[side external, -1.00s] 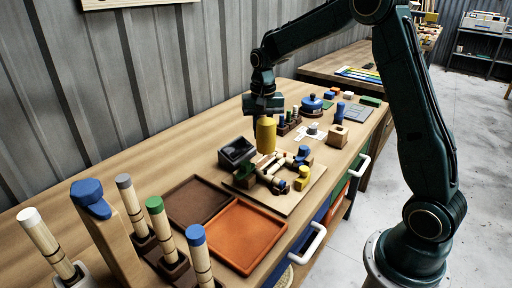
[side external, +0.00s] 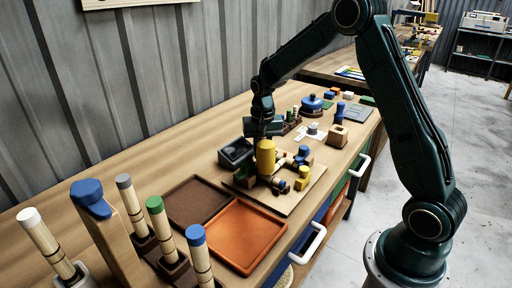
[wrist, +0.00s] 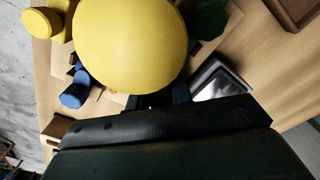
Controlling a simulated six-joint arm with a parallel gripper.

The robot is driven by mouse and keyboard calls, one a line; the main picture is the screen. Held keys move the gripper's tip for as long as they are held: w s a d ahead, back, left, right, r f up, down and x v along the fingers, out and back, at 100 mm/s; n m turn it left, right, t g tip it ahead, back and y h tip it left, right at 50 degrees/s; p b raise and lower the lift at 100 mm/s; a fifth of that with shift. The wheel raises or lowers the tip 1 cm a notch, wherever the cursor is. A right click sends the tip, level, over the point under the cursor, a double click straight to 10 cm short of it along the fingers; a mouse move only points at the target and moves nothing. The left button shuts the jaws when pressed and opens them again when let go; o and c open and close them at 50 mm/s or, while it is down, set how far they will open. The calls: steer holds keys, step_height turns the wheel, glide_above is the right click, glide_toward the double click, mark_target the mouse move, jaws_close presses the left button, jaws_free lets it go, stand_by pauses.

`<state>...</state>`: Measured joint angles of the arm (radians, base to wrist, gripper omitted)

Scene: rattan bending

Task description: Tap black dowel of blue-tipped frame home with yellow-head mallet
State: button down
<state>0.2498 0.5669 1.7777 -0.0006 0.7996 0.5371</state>
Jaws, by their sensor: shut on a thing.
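My gripper (side external: 264,130) is shut on the yellow-head mallet, whose yellow head (side external: 265,158) hangs below the fingers. In the wrist view the yellow head (wrist: 130,45) fills the top middle, in front of the fingers. The head is over the left part of the work board (side external: 290,208), among the frame and its fixture parts. Blue pieces (side external: 303,151) show just right of the head; they also show in the wrist view (wrist: 76,90). The black dowel cannot be made out; the mallet head covers part of the frame. Contact between head and frame cannot be told.
A yellow post (side external: 302,178) stands at the board's right, and a green block (side external: 245,176) at its left. A black open box (side external: 236,153) is behind left. Brown (side external: 203,204) and orange (side external: 245,235) trays lie in front. Upright coloured-tip poles stand at the near left.

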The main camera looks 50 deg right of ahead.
steer(key=shift+r, duration=1.65)
steer(key=shift+f, duration=1.8)
steer(key=shift+r, duration=0.15)
steer(key=shift+r, duration=1.65)
steer(key=shift+f, duration=0.1)
steer(key=shift+f, duration=0.3)
